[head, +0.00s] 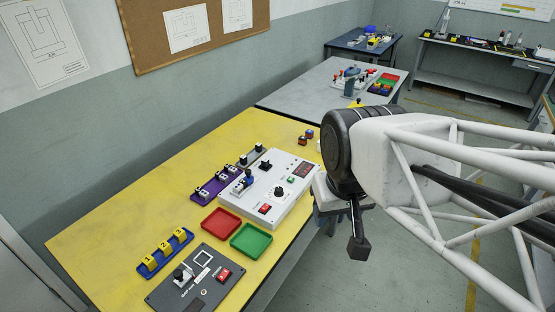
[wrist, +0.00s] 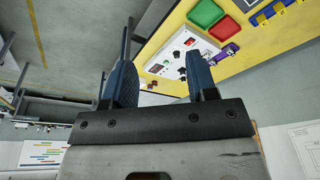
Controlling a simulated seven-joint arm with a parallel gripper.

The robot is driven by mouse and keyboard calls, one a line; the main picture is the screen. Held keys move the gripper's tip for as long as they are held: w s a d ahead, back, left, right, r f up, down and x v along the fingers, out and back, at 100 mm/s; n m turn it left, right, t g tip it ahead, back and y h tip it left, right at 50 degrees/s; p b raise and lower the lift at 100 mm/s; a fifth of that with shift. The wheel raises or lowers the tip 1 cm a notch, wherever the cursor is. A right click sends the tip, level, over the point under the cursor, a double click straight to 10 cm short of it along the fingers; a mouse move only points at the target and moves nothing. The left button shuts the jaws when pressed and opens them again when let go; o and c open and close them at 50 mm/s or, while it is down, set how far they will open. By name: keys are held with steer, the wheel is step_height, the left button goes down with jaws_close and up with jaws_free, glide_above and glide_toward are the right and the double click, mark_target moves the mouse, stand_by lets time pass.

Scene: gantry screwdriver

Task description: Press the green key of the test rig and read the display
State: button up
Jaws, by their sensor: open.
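The test rig is a white box (head: 250,206) on the yellow table in the head view, with a dark display (head: 301,169) at its far right corner. The display shows reddish marks too small to read. The small green key (head: 291,180) is just below the display. The rig also shows in the wrist view (wrist: 203,50), with the green key (wrist: 167,63) beside the display (wrist: 154,69). My gripper (wrist: 160,45) is open and empty, its two blue-grey fingers apart. In the head view it is right of the rig, partly hidden by my arm, and apart from the key.
The rig also carries a red switch (head: 264,208) and black knobs. Red (head: 221,223) and green (head: 251,238) trays, a purple rack (head: 214,187), a blue holder with numbered yellow blocks (head: 165,252) and a dark control box (head: 200,285) stand nearby. The table's left part is clear.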

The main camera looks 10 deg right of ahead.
jaws_close()
stand_by(1.5)
